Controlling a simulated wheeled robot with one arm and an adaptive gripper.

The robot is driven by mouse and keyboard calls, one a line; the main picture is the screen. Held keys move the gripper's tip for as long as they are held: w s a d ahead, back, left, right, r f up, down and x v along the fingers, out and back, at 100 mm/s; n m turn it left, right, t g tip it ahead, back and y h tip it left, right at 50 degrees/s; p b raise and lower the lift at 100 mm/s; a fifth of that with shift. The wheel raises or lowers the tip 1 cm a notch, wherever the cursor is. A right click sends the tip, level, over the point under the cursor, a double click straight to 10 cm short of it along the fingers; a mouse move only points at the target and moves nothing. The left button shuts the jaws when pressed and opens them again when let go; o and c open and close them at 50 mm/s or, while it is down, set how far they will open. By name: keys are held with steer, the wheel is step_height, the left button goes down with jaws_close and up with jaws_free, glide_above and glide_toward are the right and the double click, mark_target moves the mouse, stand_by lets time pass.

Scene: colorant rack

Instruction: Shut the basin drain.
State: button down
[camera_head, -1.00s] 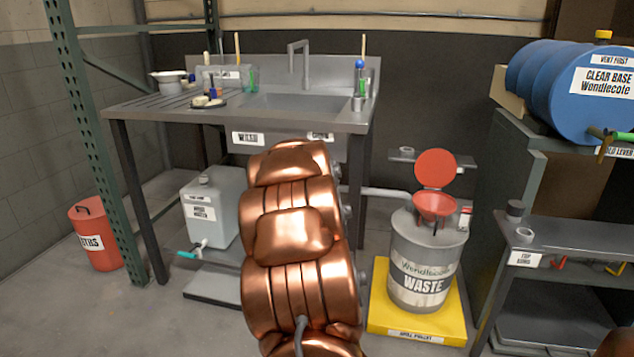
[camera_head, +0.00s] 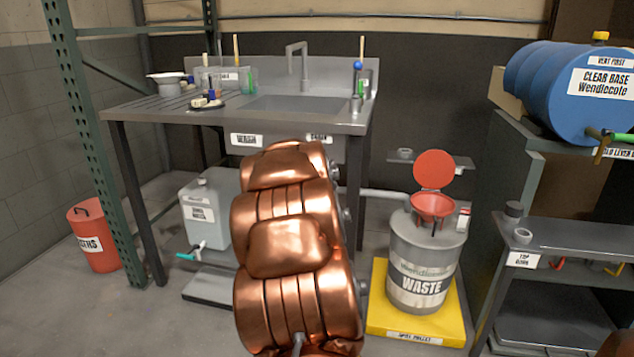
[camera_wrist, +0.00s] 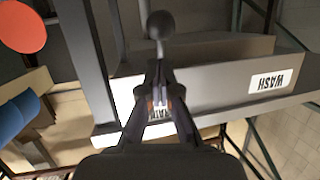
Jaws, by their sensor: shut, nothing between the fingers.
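The basin (camera_head: 290,103) is set in a grey sink bench with a tall faucet (camera_head: 298,62). In the wrist view, a dark ball knob on a short stem (camera_wrist: 160,25), which looks like the drain lever, stands at the basin's front face. My gripper (camera_wrist: 160,75) is shut and empty, its fingertips right by the stem. I cannot tell whether they touch it. A label behind the fingers is mostly covered; the WASH label (camera_wrist: 273,81) is to its right. In the head view, my copper arm hides my gripper and the knob.
A waste drum (camera_head: 425,262) with an open red funnel (camera_head: 432,205) stands on a yellow pallet to the right. A white jug (camera_head: 207,210) sits under the bench. A green rack post (camera_head: 90,140) and a red bin (camera_head: 95,237) stand left. A shelf (camera_head: 560,240) is at right.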

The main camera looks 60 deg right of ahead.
steer(key=p+v, duration=0.2)
steer(key=v, duration=0.9)
steer(key=shift+s+a+r, duration=0.2)
steer(key=shift+a+r, duration=0.05)
steer(key=shift+r, duration=0.05)
steer(key=shift+p, duration=0.3)
steer(key=w+a+r+n+g+y+p, duration=0.1)
steer(key=a+r+n+y+p, duration=0.15)
steer(key=a+p, duration=0.55)
steer(key=w+a+r+n+y+p, duration=0.2)
steer(key=a+r+y+p, duration=0.15)
steer(key=a, duration=0.85)
steer(key=w+a+r+n+g+y+p, duration=0.1)
steer(key=a+r+n+y+p, duration=0.15)
steer(key=a+p, duration=0.55)
steer(key=s+a+r+n+g+y+p, duration=0.2)
steer(key=s+a+r+p, duration=0.4)
steer(key=s+a, duration=0.4)
steer(key=s+a+r+n+g+y+p, duration=0.2)
steer(key=s+a+r+n+g+p, duration=0.2)
steer(key=s+a+r+p, duration=0.3)
steer(key=s+a+r, duration=0.1)
steer(key=s+a, duration=0.2)
steer(key=a, duration=0.2)
steer(key=shift+a+g, duration=0.15)
steer(key=shift+g, duration=0.15)
